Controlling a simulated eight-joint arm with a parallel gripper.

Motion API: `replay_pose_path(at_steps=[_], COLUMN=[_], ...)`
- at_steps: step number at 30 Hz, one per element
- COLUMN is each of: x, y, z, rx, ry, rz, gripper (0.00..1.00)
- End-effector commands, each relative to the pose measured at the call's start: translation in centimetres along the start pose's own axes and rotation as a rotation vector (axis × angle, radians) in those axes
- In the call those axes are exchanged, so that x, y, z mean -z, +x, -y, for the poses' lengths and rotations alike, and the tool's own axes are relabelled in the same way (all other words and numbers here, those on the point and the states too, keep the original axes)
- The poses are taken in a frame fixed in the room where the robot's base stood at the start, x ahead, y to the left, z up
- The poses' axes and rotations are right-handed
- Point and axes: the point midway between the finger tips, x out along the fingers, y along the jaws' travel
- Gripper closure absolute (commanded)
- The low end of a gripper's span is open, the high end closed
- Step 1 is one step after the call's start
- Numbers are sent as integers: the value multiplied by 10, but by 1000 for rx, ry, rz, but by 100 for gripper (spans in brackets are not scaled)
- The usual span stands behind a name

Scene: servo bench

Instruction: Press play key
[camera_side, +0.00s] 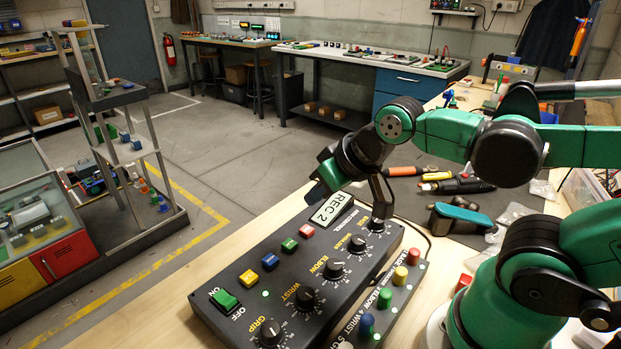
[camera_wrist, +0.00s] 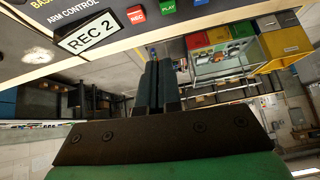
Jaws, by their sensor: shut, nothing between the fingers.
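A dark control box stands on the wooden bench in the side view, with a row of coloured keys along its far edge. The green play key (camera_side: 289,245) lies between the red REC key (camera_side: 306,231) and a blue key (camera_side: 270,261). In the wrist view the play key (camera_wrist: 168,7), labelled PLAY, is at the top edge, partly cut off, right of the red REC key (camera_wrist: 136,14). My gripper (camera_wrist: 158,66) is shut and empty, its fingers apart from the key in that picture. In the side view its body hangs over the display end; its fingertips are hard to make out.
The display (camera_side: 332,208) reads REC 2. Several knobs (camera_side: 333,271) and a green ON/OFF switch (camera_side: 224,300) stand up from the box. A strip of coloured buttons (camera_side: 401,275) lies on its right. Tools (camera_side: 457,185) lie behind on a dark mat.

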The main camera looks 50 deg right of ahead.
Motion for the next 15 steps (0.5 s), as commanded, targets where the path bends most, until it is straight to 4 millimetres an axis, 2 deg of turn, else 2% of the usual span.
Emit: replay_pose_path(at_steps=[9,15], x=[28,35], y=[5,6], z=[20,25], rx=[89,121], ry=[490,621], rz=[-101,-120], gripper=[100,100])
